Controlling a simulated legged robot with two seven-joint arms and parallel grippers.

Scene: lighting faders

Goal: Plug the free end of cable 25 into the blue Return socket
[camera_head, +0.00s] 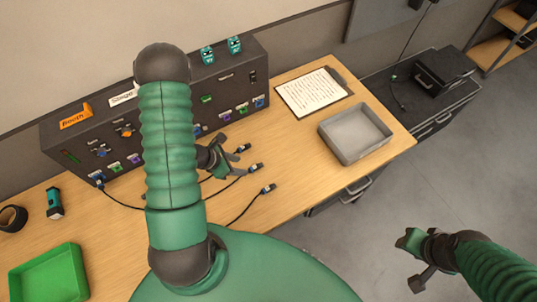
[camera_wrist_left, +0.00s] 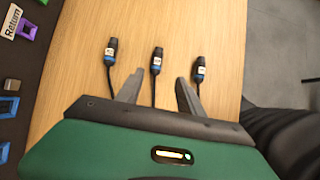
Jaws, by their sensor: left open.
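Three black cable plugs with blue bands and small white tags lie on the table: one (camera_wrist_left: 111,47), a middle one (camera_wrist_left: 156,60) and one at the right (camera_wrist_left: 199,70) in the wrist view. The tag numbers are too small to read, so I cannot tell which is cable 25. My left gripper (camera_wrist_left: 158,90) is open; the middle plug lies ahead of its fingertips. A Return label (camera_wrist_left: 12,20) stands beside a purple socket (camera_wrist_left: 27,29). The console (camera_head: 110,150) carries several coloured sockets, including a blue one (camera_head: 259,103); its label is unreadable. My right gripper (camera_head: 417,262) is open, away from the table.
A grey tray (camera_head: 357,153) and a clipboard (camera_head: 314,91) lie on the right of the table. A green tray (camera_head: 48,276), a flashlight (camera_head: 54,204) and a tape roll (camera_head: 12,218) are at the left. My left arm hides part of the console.

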